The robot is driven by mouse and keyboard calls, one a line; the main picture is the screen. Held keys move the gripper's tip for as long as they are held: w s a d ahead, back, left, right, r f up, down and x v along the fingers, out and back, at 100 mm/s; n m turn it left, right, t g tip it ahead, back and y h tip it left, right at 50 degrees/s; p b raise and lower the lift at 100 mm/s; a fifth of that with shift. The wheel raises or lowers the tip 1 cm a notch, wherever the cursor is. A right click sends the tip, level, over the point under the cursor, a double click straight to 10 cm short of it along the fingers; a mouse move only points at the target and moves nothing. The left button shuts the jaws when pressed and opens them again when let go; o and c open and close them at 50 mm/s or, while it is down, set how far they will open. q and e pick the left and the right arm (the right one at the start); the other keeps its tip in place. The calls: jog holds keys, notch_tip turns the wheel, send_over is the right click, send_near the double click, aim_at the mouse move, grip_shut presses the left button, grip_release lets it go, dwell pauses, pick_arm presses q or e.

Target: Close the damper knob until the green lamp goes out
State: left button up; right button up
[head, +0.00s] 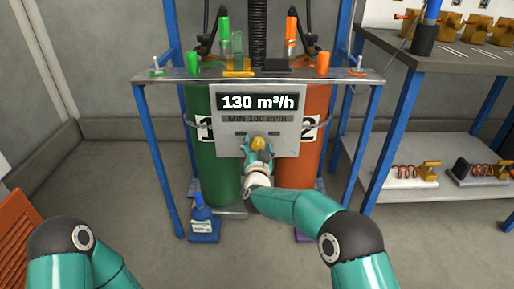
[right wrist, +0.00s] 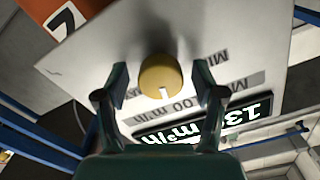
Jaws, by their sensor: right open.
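The damper knob (right wrist: 160,72) is a round yellow knob with a white mark on the grey panel (head: 226,135). In the head view the knob (head: 258,143) sits below the display (head: 261,101), which reads 130 m³/h above a line reading MIN 100 m³/h. My right gripper (head: 257,151) is at the knob. In the right wrist view its open fingers (right wrist: 161,82) stand on both sides of the knob, with a small gap at each side. I cannot tell which green part on the rack is the lamp. My left gripper is out of view.
A green cylinder (head: 223,165) and an orange cylinder (head: 317,110) stand behind the panel in a blue-legged rack (head: 163,165). A grey bench (head: 440,58) with shelves is at the right.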

jog(key=shift+w, duration=0.1)
jog(key=shift+c, duration=0.2)
jog(key=c, duration=1.1)
jog(key=shift+r+n+p, duration=0.25)
jog(key=shift+n+p, duration=0.45)
jog(key=shift+p, duration=0.2)
jog(key=shift+f+n+p, duration=0.1)
jog(key=shift+n+p, duration=0.4)
jog(key=shift+n, duration=0.2)
jog(key=shift+f, duration=0.1)
jog(key=o, duration=1.1)
jog(key=shift+o, duration=0.2)
